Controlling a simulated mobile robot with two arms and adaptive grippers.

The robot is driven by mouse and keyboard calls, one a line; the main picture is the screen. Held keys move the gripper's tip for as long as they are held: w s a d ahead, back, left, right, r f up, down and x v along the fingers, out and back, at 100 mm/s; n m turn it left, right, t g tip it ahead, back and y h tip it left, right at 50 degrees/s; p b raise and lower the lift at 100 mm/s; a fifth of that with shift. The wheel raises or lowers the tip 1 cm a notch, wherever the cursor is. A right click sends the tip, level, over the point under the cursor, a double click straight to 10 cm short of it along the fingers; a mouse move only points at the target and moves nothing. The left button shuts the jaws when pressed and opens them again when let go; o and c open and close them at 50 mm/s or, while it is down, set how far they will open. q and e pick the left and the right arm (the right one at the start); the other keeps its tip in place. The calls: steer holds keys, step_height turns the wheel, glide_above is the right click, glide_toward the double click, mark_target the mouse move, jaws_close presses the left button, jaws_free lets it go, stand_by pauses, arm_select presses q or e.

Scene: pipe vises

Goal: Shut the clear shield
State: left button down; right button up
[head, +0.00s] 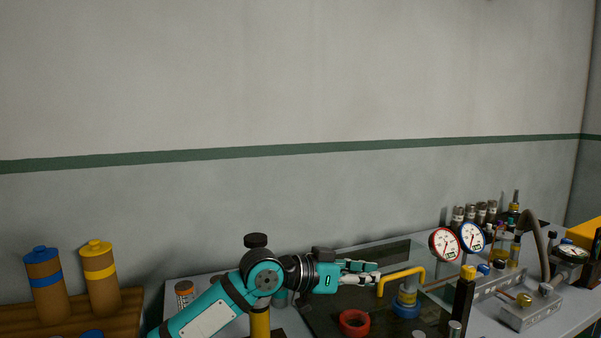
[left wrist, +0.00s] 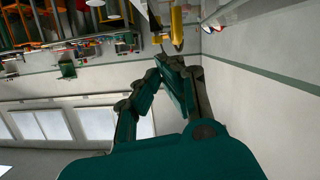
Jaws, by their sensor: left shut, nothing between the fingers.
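My left gripper (head: 375,273) reaches in from the left above the bench, its fingers together and empty. Its fingertips are close to a bent yellow bar (head: 402,272); I cannot tell whether they touch. In the left wrist view the closed fingers (left wrist: 162,60) point toward a yellow piece (left wrist: 177,28). My right gripper is in neither view.
A red ring (head: 354,322) and a blue-based fitting (head: 406,308) sit on the dark area under the gripper. Gauges (head: 444,244) and metal fittings crowd the right side. Brown cylinders with blue (head: 43,278) and yellow (head: 99,275) caps stand at left. The wall is behind.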

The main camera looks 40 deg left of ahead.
mark_target(369, 302)
arm_select(q)
steer(key=shift+m+y, duration=0.3)
steer(key=shift+m, duration=0.5)
steer(key=f, duration=0.1)
steer(key=f+b, duration=0.1)
steer(key=f, duration=0.1)
steer(key=d+f, duration=0.1)
steer(key=f, duration=0.1)
steer(key=shift+s+b, duration=0.1)
steer(key=shift+b, duration=0.25)
steer(key=shift+f, duration=0.2)
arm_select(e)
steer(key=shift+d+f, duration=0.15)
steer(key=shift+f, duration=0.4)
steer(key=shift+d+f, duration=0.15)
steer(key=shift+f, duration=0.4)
